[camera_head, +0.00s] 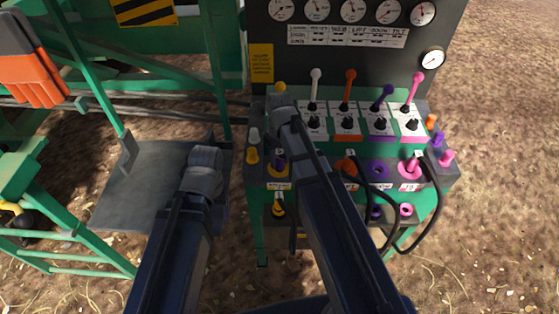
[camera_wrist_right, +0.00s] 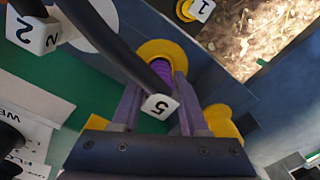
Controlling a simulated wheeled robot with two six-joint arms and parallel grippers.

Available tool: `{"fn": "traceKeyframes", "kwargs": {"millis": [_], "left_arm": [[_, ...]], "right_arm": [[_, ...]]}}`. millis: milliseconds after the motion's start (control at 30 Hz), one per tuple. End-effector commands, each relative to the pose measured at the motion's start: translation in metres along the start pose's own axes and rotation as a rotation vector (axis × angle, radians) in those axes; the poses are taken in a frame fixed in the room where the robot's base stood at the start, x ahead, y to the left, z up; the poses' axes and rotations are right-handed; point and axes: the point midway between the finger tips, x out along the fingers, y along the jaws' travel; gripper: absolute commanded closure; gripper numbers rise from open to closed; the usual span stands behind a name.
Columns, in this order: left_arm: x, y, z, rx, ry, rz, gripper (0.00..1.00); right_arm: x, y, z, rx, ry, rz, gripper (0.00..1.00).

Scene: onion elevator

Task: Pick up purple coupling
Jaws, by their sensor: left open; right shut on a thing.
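The purple coupling (camera_wrist_right: 162,76) sits at the yellow ring socket (camera_wrist_right: 178,49) in the right wrist view, with a black hose and a white cube tag marked 5 (camera_wrist_right: 158,106) in front of it. My right gripper (camera_wrist_right: 160,92) has one finger on each side of the coupling and is shut on it. In the head view the purple coupling (camera_head: 277,160) shows at the yellow socket on the left of the panel, partly hidden by my right arm. My left gripper (camera_head: 205,160) is apart from the panel, over the grey platform; its fingers are hard to make out.
The green control stand has coloured levers (camera_head: 349,90) and gauges (camera_head: 353,10) above. An orange coupling (camera_head: 346,167), a pink coupling (camera_head: 412,165) and black hoses (camera_head: 436,200) are to the right. A green frame (camera_head: 100,90) and the grey platform (camera_head: 130,205) are left.

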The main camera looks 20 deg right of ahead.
Motion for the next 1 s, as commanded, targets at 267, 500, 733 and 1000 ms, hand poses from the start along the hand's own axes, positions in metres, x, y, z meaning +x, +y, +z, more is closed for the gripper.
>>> {"fn": "traceKeyframes", "kwargs": {"millis": [267,500,733,1000], "left_arm": [[-0.008,-0.001,0.001,0.000,0.000,0.000,0.29],[-0.036,-0.003,0.002,0.000,0.000,0.000,0.29],[-0.073,-0.007,0.004,0.000,0.000,0.000,0.29],[-0.100,-0.009,0.006,0.000,0.000,0.000,0.29]], "right_arm": [[-0.009,0.000,0.000,-0.001,0.000,0.000,1.00],[-0.036,0.000,0.000,0.000,0.000,0.000,1.00],[-0.073,0.000,0.000,0.000,0.000,0.000,1.00],[-0.100,0.000,0.000,0.000,0.000,0.000,1.00]]}}
